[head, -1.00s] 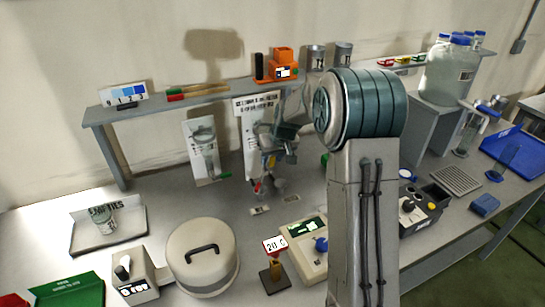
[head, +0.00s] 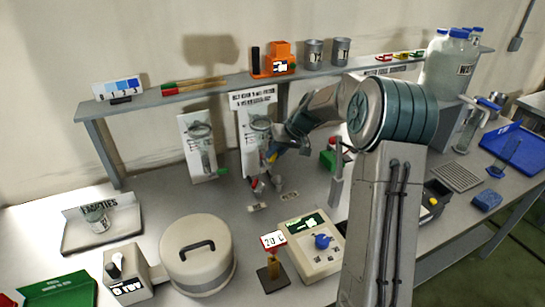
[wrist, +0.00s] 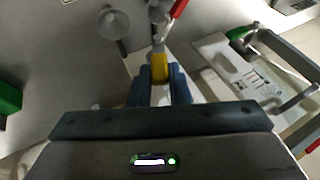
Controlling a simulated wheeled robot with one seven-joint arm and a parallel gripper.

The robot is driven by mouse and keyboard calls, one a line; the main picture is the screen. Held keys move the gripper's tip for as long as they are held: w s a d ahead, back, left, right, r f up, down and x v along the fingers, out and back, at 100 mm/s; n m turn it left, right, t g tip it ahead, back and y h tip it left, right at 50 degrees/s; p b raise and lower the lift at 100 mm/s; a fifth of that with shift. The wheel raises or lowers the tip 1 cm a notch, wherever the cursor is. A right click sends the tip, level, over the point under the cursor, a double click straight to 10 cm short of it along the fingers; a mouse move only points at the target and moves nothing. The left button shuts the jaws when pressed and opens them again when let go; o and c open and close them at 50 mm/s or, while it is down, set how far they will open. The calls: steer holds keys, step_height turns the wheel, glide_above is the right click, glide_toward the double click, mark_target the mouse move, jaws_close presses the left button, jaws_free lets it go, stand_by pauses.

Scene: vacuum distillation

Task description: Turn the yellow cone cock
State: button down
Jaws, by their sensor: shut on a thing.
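The yellow cone cock (wrist: 159,66) sits between the blue fingertips of my gripper (wrist: 160,84) in the wrist view. My gripper is shut on it, and the fingers hide its lower part. In the head view my gripper (head: 271,154) is at the glassware in front of the middle placard, and the cock is mostly hidden there. A red-handled part and grey fittings lie just beyond the cock in the wrist view. I cannot tell the cock's angle.
The shelf (head: 215,92) runs behind, carrying an orange device (head: 273,62) and metal cans. A round lidded vessel (head: 198,262) and a control box (head: 316,246) stand in front.

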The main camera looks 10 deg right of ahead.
steer(key=shift+w+d+f+y+b, duration=0.15)
steer(key=shift+d+y+b, duration=0.2)
steer(key=shift+y, duration=0.2)
steer(key=shift+d+f+y+b, duration=0.2)
steer(key=shift+y+b, duration=0.15)
steer(key=shift+y, duration=0.2)
steer(key=shift+r, duration=0.1)
steer(key=c, duration=1.4)
jaws_free()
steer(key=shift+o, duration=0.2)
steer(key=shift+d, duration=0.1)
steer(key=b+v, duration=0.1)
steer(key=v, duration=1.2)
steer(key=shift+d+r+b, duration=0.2)
steer(key=shift+d+b, duration=0.1)
steer(key=shift+b, duration=0.05)
